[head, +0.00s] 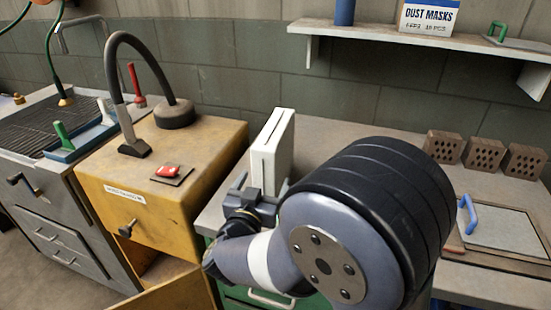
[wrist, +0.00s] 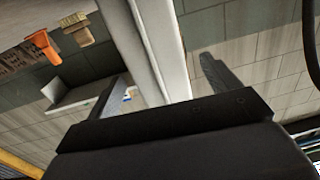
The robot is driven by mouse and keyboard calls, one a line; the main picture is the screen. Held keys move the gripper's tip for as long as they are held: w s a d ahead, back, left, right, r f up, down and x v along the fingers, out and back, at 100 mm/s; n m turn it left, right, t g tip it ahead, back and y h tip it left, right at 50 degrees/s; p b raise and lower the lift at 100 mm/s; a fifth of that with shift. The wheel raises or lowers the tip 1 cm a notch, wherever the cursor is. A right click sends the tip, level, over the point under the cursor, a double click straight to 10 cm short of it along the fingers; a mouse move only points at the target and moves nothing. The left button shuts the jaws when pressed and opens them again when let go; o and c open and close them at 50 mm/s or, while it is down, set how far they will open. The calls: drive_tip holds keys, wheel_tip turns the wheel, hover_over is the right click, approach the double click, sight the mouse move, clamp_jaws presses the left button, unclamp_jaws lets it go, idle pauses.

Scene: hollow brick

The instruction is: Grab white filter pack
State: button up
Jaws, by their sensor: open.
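The white filter pack (head: 270,146) is a tall, narrow white block standing upright on the grey bench top, near its left end. My gripper (head: 258,187) is in front of its lower part in the head view, and my arm hides some of the bench beside it. In the wrist view the white pack (wrist: 160,50) runs between the two dark fingers of my gripper (wrist: 158,80). The fingers are open, with a visible gap on the right side of the pack.
A yellow cabinet (head: 215,165) with a black hose (head: 125,45) and a red button (head: 168,170) stands close on the left. Several hollow bricks (head: 483,153) and a blue-handled panel (head: 500,228) are on the right. A wall shelf (head: 400,38) holds a dust masks box (head: 428,18).

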drive_tip(key=x, duration=0.4)
drive_tip(key=shift+w, duration=0.1)
drive_tip(key=shift+c, duration=0.3)
drive_tip(key=c, duration=1.1)
